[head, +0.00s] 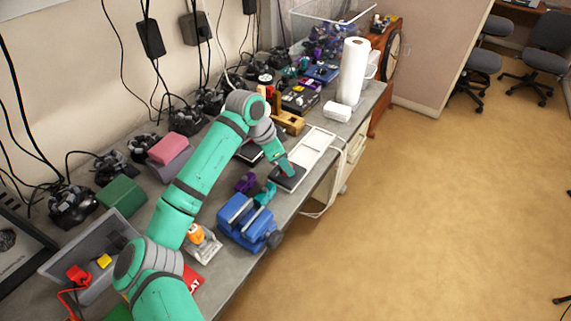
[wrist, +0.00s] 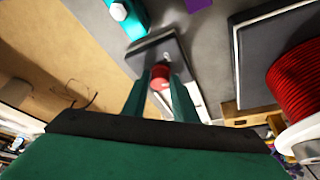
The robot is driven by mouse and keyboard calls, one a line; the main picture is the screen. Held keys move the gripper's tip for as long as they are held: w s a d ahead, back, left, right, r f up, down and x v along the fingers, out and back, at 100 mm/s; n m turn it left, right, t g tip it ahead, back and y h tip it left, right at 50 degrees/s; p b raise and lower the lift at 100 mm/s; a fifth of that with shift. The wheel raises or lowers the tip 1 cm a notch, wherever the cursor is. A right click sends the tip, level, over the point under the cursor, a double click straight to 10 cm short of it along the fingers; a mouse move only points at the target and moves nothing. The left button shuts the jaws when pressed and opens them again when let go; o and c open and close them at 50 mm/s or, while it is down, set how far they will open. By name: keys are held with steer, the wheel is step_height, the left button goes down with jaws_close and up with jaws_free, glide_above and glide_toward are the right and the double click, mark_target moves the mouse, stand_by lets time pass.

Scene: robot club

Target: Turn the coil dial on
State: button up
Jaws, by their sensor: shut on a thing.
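The coil device in the head view has a dark square plate (head: 289,181) and a long white body (head: 310,147), and lies near the right edge of the bench. My gripper (head: 286,170) reaches down over the dark plate. In the wrist view a small red round dial (wrist: 160,73) sits between the fingertips of my gripper (wrist: 160,84), against the dark plate (wrist: 149,50). The fingers are shut on the red dial. In the head view the dial is hidden by my gripper, and its turn angle cannot be told.
A blue vise (head: 247,222) stands in front, with teal and purple (head: 245,183) pieces beside it. A paper towel roll (head: 353,70) stands behind. A red spool (wrist: 297,78) is at right in the wrist view. Open floor (head: 430,210) lies right of the bench.

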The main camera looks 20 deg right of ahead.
steer(key=m+g, duration=0.1)
steer(key=m, duration=0.2)
steer(key=m+g, duration=0.1)
steer(key=m, duration=0.2)
steer(key=shift+w+d+m+y, duration=0.1)
steer(key=shift+w+m+y, duration=0.1)
steer(key=shift+m+y, duration=0.1)
steer(key=shift+g, duration=0.3)
steer(key=o, duration=1)
steer(key=shift+o, duration=0.2)
steer(key=shift+r, duration=0.1)
steer(key=v, duration=1)
steer(key=shift+r, duration=0.25)
steer(key=shift+w, duration=0.1)
